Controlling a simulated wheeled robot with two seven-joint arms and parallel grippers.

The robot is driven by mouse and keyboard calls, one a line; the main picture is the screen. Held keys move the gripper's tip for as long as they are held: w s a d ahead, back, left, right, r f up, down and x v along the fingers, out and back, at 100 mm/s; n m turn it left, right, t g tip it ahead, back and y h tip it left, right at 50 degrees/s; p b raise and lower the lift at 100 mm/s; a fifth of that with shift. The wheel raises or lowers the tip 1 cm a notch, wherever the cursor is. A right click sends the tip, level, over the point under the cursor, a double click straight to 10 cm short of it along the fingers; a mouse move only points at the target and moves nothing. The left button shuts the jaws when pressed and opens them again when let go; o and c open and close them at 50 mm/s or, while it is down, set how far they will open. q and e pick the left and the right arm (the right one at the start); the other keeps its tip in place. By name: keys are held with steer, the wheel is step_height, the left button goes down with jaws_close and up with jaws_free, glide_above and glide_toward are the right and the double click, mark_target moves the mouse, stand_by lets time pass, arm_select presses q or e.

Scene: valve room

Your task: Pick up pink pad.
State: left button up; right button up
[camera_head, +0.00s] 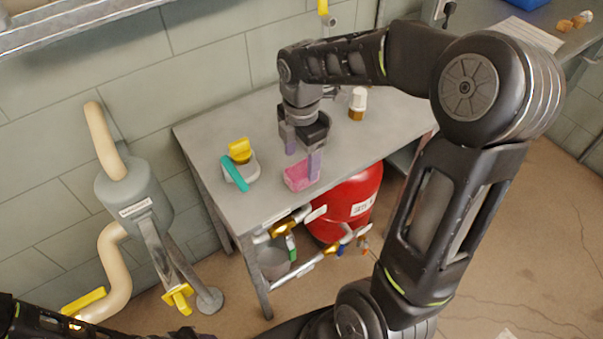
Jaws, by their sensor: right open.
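The pink pad (297,178) lies on the grey table (215,135) near its front edge, in the head view. My right gripper (303,160) points down over the table with its fingers apart. The other finger is behind and to the left of the pad. I cannot tell whether either finger touches the pad. The gripper holds nothing that I can see. My left arm shows only partly at the lower left, and its gripper is not in view.
A light container with a yellow piece (240,150) and a teal bar (234,174) stands left of the pad. A brown bottle with a white cap (358,103) stands farther back. Below are a red tank (345,205) and pipes. A valve pipe (134,195) stands left.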

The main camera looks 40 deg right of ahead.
mark_target(302, 168)
steer(key=shift+w+d+f, duration=0.1)
steer(key=shift+f, duration=2.5)
steer(key=c, duration=1.4)
step_height(302, 168, up, 10)
steer(key=shift+r, duration=0.1)
